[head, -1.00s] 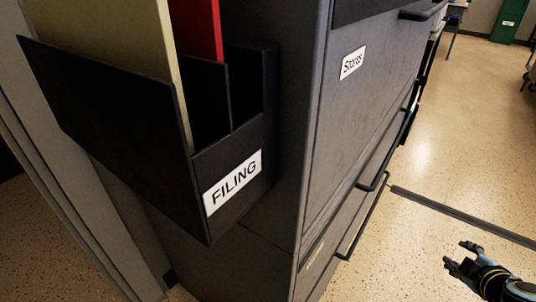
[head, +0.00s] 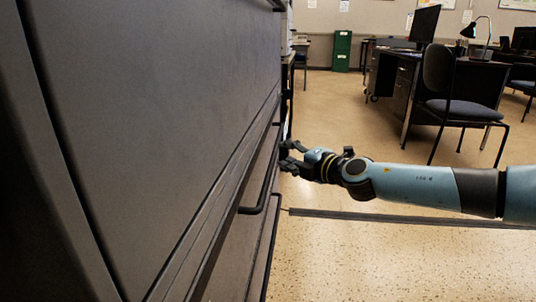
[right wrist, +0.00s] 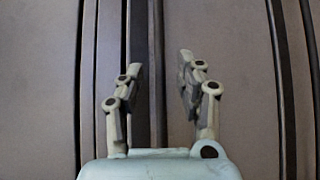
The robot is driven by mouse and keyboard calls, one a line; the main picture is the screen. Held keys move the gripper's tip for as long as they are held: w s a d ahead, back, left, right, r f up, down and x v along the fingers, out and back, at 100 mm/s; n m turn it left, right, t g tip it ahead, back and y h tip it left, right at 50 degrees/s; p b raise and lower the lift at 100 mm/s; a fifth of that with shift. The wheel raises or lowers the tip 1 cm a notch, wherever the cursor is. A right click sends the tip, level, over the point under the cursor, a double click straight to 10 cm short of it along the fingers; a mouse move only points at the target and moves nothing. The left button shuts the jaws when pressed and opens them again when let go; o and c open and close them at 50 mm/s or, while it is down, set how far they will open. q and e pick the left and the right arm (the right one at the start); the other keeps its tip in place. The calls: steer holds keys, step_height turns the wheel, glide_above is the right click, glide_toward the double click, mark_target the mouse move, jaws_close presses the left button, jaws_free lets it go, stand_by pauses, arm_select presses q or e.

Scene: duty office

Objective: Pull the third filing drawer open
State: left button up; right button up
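The grey filing cabinet (head: 170,110) fills the left of the head view, its drawer fronts seen at a steep angle. One dark bar handle (head: 262,195) runs along a drawer front, with another handle (head: 271,250) below it. No label shows which drawer is the third. My right gripper (head: 286,158) is close to the cabinet front near the far end of the upper handle. In the right wrist view its fingers (right wrist: 157,66) are spread apart, with dark upright strips of the cabinet front (right wrist: 220,40) behind and between them. I cannot tell whether they touch a handle. My left gripper is out of view.
A desk (head: 395,85) and a chair (head: 455,100) stand at the back right. A green cabinet (head: 342,50) is by the far wall. The speckled floor (head: 400,260) in front of the drawers is clear, crossed by a dark strip (head: 400,217).

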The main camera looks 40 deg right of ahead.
mark_target(275, 147)
steer(key=w, duration=0.5)
steer(key=shift+w+d+f, duration=0.3)
steer(key=shift+f, duration=0.1)
jaws_close()
